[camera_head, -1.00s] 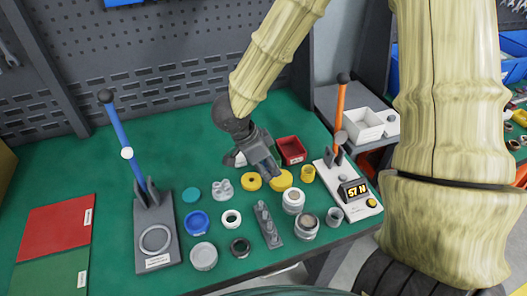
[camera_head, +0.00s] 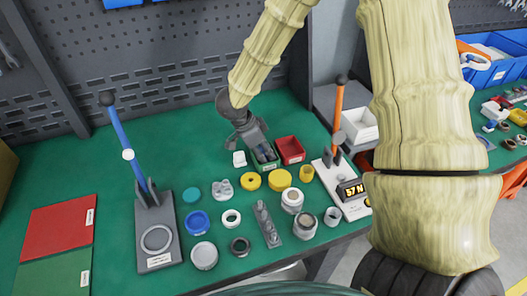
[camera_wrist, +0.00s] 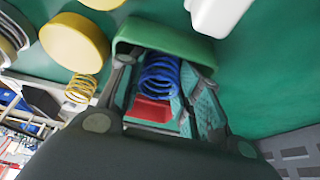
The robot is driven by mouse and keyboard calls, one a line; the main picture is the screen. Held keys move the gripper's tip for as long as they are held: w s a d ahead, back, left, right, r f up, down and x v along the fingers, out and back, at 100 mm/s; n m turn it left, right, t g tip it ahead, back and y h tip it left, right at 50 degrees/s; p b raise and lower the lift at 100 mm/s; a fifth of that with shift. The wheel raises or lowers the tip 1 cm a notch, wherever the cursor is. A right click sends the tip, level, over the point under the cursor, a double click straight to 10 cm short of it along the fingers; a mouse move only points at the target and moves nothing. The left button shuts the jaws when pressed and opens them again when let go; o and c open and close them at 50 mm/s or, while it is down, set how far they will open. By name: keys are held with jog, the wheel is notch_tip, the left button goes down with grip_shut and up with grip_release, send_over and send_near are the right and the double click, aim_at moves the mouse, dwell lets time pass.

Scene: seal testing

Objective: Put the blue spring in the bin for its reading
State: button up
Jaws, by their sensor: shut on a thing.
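The blue spring (camera_wrist: 160,76) is held between the fingers of my gripper (camera_wrist: 162,88) in the wrist view. In the head view my gripper (camera_head: 262,147) points down at the small green bin (camera_head: 268,167), and the spring cannot be made out. The green bin's rim (camera_wrist: 168,38) shows right behind the spring in the wrist view; whether the spring is below that rim I cannot tell. The red bin (camera_head: 290,147) stands just right of the green one and shows between the fingers in the wrist view (camera_wrist: 152,110). The tester's display (camera_head: 353,191) reads 57 N.
A white block (camera_head: 239,159) stands just left of the green bin. Yellow discs (camera_head: 280,179) and a yellow spring (camera_wrist: 80,88) are close by. The orange-levered tester (camera_head: 340,140) stands to the right, the blue-levered press (camera_head: 125,150) to the left.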

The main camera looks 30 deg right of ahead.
jog(key=shift+f, duration=0.2)
jog(key=shift+f, duration=0.1)
jog(key=o, duration=0.8)
jog(key=v, duration=1.2)
